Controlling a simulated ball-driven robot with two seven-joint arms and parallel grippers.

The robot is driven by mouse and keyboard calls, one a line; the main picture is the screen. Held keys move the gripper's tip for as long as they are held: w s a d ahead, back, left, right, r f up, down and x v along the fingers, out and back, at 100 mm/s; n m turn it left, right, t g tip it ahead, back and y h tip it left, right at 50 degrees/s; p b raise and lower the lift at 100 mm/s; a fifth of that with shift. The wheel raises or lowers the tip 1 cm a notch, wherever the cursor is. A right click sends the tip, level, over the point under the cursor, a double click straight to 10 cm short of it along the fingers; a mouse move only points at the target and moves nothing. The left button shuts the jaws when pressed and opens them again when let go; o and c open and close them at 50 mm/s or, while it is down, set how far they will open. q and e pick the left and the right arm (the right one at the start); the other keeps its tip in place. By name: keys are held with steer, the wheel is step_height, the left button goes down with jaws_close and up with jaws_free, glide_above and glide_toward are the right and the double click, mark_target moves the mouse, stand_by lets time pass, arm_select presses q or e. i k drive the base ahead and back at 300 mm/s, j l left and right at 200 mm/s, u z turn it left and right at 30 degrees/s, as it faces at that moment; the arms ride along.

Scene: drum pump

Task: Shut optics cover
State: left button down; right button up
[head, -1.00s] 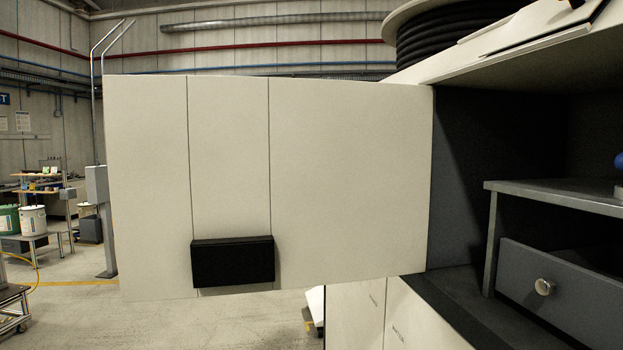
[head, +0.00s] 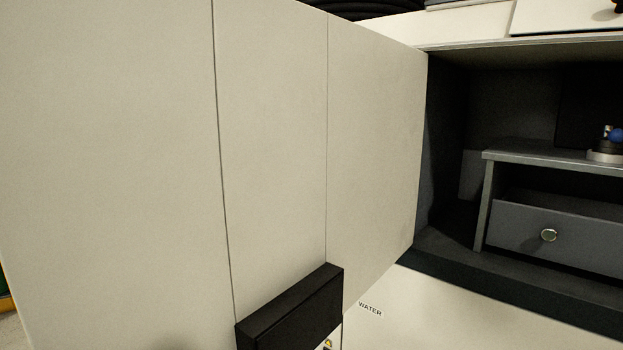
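The optics cover (head: 270,150) is a large cream panel hinged at the left edge of the open cabinet. It stands open, swung out toward me, and fills the left and middle of the head view. A black block-shaped handle (head: 292,312) sits low on its face. The cabinet's dark interior (head: 510,90) is exposed to the right of the cover. Neither of my grippers shows in the view.
A blue-topped fitting (head: 607,145) sits on the shelf. Below the opening is a cream front with a WATER label (head: 370,309).

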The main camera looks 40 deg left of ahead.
mark_target(175, 174)
steer(key=k+j+z, duration=0.15)
steer(key=j, duration=0.2)
steer(key=j+z, duration=0.15)
steer(key=j, duration=0.25)
steer(key=k+j+z, duration=0.15)
steer(key=j, duration=0.2)
steer(key=k+j+z, duration=0.15)
steer(key=k+j, duration=0.05)
steer(key=j, duration=0.15)
